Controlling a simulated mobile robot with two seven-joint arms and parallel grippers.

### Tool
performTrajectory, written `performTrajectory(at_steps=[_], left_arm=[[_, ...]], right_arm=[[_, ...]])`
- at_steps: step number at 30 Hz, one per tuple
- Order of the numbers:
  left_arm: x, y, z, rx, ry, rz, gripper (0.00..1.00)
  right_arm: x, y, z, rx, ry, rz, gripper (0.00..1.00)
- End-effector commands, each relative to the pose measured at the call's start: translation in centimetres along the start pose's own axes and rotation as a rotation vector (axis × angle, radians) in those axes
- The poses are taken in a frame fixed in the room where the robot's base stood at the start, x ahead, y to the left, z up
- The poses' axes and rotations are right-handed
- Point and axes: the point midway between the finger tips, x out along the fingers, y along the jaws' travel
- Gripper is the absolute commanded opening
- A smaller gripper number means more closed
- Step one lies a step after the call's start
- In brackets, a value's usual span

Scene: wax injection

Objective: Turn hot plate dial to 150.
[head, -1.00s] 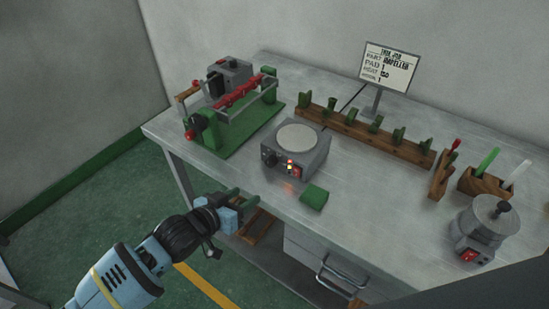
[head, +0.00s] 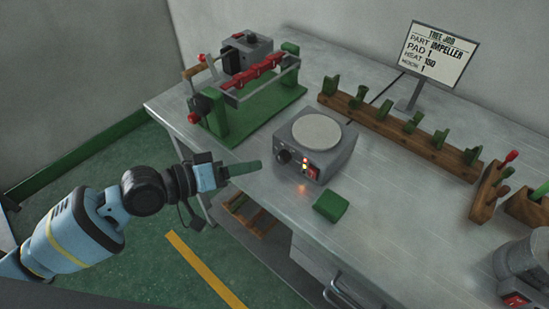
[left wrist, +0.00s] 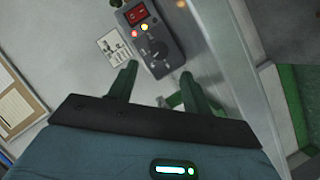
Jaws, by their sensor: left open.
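The hot plate (head: 339,150) is a grey box with a round pale top, standing near the table's front edge. Its black dial (head: 283,157) is on the front face, left of glowing lights and a red switch (head: 313,172). In the left wrist view the dial (left wrist: 154,49) shows beyond my fingertips; its setting is too small to read. My left gripper (head: 252,167) is open and empty at the table's front edge, left of the dial and apart from it. Its two green fingers (left wrist: 160,78) point toward the hot plate in the wrist view. My right gripper is not in view.
A green-based fixture with a red bar (head: 262,112) stands left of the hot plate. A green block (head: 331,205) lies in front. A wooden rack (head: 395,130) and a sign (head: 437,53) reading heat 150 stand behind. A grey pot (head: 525,270) is at right.

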Motion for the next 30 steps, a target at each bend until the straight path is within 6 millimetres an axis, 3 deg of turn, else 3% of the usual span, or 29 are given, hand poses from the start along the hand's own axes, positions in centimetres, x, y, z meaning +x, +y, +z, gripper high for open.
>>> performTrajectory(at_steps=[15,26,30], left_arm=[[6.6,0.1,-0.1,0.001,0.001,0.001,0.49],[7.2,0.0,0.0,0.002,0.0,0.0,0.49],[7.2,0.0,0.0,0.002,0.0,0.0,0.35]], right_arm=[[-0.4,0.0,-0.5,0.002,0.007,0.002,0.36],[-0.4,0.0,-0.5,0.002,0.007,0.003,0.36],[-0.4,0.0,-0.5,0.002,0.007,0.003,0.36]])
